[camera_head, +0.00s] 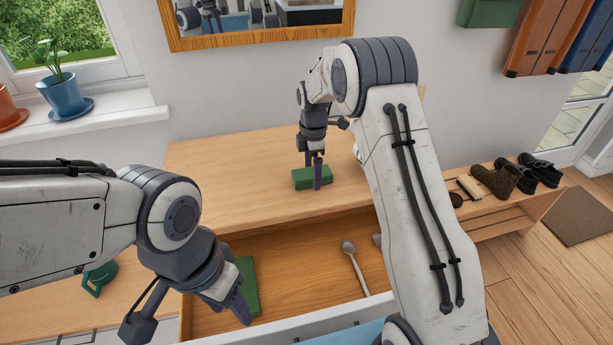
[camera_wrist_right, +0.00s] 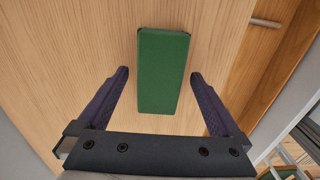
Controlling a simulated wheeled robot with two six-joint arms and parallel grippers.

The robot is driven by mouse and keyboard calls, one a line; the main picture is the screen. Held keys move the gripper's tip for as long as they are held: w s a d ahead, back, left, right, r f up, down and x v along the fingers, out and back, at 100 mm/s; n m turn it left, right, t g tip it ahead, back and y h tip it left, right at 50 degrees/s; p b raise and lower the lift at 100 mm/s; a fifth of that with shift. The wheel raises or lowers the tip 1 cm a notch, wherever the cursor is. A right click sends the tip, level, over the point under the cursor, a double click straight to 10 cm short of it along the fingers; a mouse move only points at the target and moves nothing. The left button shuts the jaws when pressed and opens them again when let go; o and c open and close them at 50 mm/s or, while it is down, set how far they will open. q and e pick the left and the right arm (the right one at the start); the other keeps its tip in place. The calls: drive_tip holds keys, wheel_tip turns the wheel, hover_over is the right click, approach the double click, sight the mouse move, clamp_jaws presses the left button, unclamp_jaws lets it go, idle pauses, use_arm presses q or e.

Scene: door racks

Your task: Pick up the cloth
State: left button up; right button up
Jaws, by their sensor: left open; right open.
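A green folded cloth or flat green block (camera_head: 303,180) lies on the wooden cabinet top; I cannot tell its material for certain. In the right wrist view the same green piece (camera_wrist_right: 162,70) lies between the two spread fingers, with a gap on each side. My right gripper (camera_head: 313,174) is open, pointing down over it, and one finger hides part of it. A second green piece (camera_head: 249,283) lies in the open drawer (camera_head: 310,260). My left gripper (camera_head: 240,308) is open beside it at the drawer's left side and hides part of it.
A long-handled spoon-like utensil (camera_head: 354,266) lies in the drawer. A low rack (camera_head: 505,213) with boots (camera_head: 495,180) stands at the right. The cabinet top left of the green piece is clear.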

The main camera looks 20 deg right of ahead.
drive_tip(key=shift+f, duration=0.5)
drive_tip(key=shift+c, duration=0.3)
drive_tip(key=shift+r, duration=0.1)
drive_tip(key=c, duration=1.4)
